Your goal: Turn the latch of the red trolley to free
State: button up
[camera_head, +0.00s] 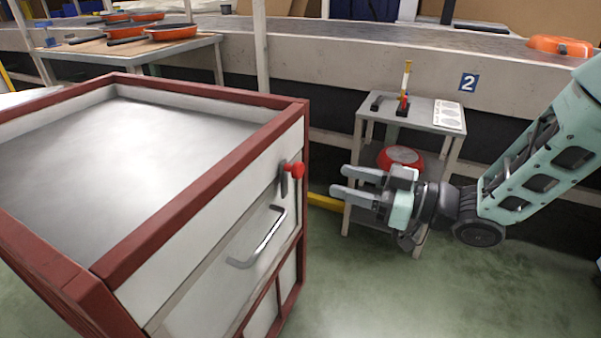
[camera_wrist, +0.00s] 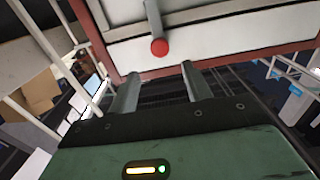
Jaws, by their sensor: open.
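The red trolley (camera_head: 120,256) stands at the left in the head view, with a red frame, white panels and a grey top. Its latch (camera_head: 293,171), a dark lever with a red knob, is on the upper right of the front panel, above a grey bar handle (camera_head: 258,241). In the wrist view the latch's red knob (camera_wrist: 159,47) hangs at the end of a grey lever, ahead of the fingers. My gripper (camera_head: 338,182) is open and empty, its two fingers pointing at the trolley, to the right of the latch and apart from it. The fingers also show in the wrist view (camera_wrist: 158,84).
A small stand (camera_head: 383,106) with a lever and a red pan (camera_head: 400,157) on its lower shelf is behind my gripper. A long conveyor (camera_head: 390,50) runs along the back. A table (camera_head: 90,48) with orange pans is at the back left. The green floor before the trolley is clear.

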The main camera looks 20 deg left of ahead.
aim_at(302, 170)
jog(key=a, duration=0.3)
jog(key=a+b, duration=0.1)
jog(key=a, duration=0.6)
jog(key=shift+w+a+b, duration=0.2)
jog(key=shift+w+b, duration=0.2)
grip_shut()
